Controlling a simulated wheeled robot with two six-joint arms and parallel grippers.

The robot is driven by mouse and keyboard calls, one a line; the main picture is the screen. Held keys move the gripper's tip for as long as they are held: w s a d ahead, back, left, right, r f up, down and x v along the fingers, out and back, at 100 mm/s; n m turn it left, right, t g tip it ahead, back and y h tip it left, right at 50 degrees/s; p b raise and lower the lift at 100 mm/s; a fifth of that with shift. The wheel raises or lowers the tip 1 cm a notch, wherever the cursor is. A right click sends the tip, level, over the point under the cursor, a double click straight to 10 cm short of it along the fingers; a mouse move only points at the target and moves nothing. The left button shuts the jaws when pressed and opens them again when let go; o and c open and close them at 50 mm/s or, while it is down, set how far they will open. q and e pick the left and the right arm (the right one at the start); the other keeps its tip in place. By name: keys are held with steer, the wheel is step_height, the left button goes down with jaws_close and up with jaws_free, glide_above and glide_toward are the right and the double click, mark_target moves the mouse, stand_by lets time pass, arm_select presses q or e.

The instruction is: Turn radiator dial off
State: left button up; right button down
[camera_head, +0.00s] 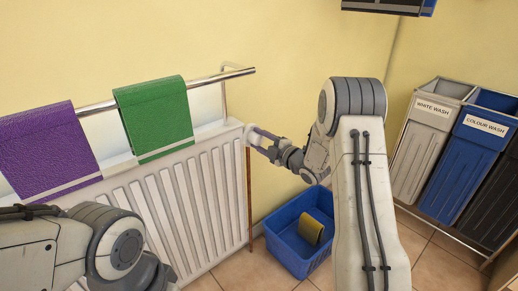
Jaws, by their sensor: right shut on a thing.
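The white radiator (170,215) stands against the yellow wall. Its dial (250,132) shows as a small pale knob at the upper right end. My right gripper (256,138) is at this end, its fingers closed around the dial, which they partly hide. My left arm comes in at the lower left in front of the radiator, and its gripper is out of the picture.
A purple towel (45,150) and a green towel (154,117) hang on a metal rail (236,74) above the radiator. A blue tub (290,250) with a yellow thing in it sits on the tiled floor. Laundry bins (430,140) stand at the right.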

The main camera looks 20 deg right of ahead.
steer(key=n+b, duration=0.4)
steer(key=b, duration=0.1)
steer(key=shift+f, duration=0.2)
steer(key=shift+r+n+b, duration=0.15)
steer(key=shift+n+b, duration=0.55)
steer(key=shift+b, duration=0.05)
steer(key=shift+c, duration=1.3)
jaws_free()
steer(key=shift+r, duration=0.1)
steer(key=shift+s+d+r, duration=0.1)
steer(key=shift+s+d, duration=0.1)
steer(key=shift+s, duration=0.3)
steer(key=p+v, duration=0.2)
steer(key=v, duration=0.7)
steer(key=shift+s, duration=0.25)
